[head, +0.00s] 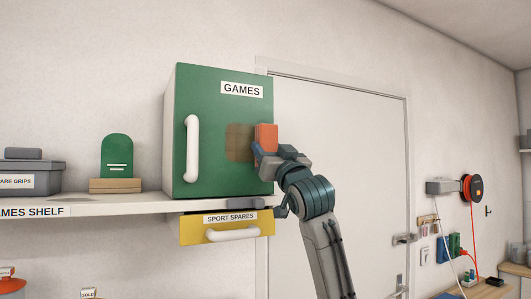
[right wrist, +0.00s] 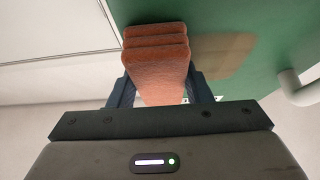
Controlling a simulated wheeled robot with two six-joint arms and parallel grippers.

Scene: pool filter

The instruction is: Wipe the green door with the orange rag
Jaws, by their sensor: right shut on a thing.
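The green door (head: 212,92) is the front of a cabinet labelled GAMES, with a white vertical handle (head: 192,148) at its left. A brown smudge (head: 238,143) lies on the right middle of the door. My right gripper (head: 264,147) is shut on the orange rag (head: 266,136), at the door's right edge beside the smudge. In the right wrist view the folded rag (right wrist: 157,62) stands between the fingers, close to the green surface (right wrist: 220,20) and the smudge (right wrist: 222,54). I cannot tell whether it touches the door. My left gripper is not in view.
The cabinet stands on a white shelf (head: 110,204). Below it hangs a yellow drawer (head: 190,229) with a white handle, labelled SPORT SPARES. A green plaque (head: 117,155) on a wooden base and a grey box (head: 30,176) stand left. A white room door (head: 350,150) is behind my right arm.

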